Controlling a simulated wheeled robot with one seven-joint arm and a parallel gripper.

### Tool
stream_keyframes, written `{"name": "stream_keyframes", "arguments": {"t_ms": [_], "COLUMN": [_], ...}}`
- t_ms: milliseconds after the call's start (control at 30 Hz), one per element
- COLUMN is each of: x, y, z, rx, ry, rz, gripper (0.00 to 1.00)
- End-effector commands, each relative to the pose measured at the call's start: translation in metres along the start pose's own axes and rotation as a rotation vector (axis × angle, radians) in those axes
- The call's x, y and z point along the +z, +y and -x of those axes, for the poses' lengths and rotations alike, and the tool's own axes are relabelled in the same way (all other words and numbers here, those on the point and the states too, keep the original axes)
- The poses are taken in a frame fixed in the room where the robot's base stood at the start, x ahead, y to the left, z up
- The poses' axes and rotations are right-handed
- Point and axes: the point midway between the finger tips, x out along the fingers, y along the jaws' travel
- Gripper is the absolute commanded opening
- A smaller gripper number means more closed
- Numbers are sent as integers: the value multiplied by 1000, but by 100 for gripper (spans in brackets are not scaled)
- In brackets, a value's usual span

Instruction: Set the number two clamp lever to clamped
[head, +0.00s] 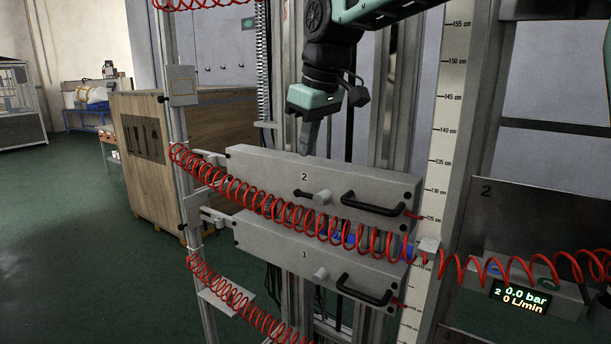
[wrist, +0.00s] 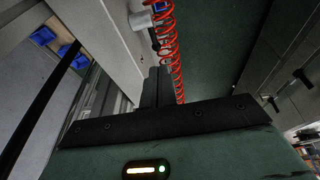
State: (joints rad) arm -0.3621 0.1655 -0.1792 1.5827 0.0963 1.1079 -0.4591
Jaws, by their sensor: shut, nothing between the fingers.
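The upper grey panel marked 2 (head: 262,165) carries the number two clamp lever (head: 312,195). The lever has a pale round hub and a short dark arm that points left, lying roughly along the panel. My gripper (head: 305,153) points down in front of or above the panel's top edge, up and to the left of the hub, and looks apart from the lever. Its fingers (wrist: 157,87) are together and empty in the wrist view. A pale cylinder (wrist: 140,20) shows beyond them there; I cannot tell which hub it is.
A red coiled hose (head: 240,193) hangs across the panel, close below the lever. A black handle (head: 372,204) sits to the lever's right. The panel marked 1 (head: 272,249) is below. A display (head: 525,297) reads 0.0 bar. A wooden crate (head: 160,190) stands behind left.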

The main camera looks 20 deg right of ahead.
Motion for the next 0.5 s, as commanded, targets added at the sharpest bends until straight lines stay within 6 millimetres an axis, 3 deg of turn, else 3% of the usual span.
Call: {"name": "stream_keyframes", "arguments": {"t_ms": [200, 500], "x": [0, 10], "y": [-1, 4], "z": [-43, -77], "rx": [-2, -1], "ry": [-5, -2], "rz": [0, 0], "gripper": [0, 0]}}
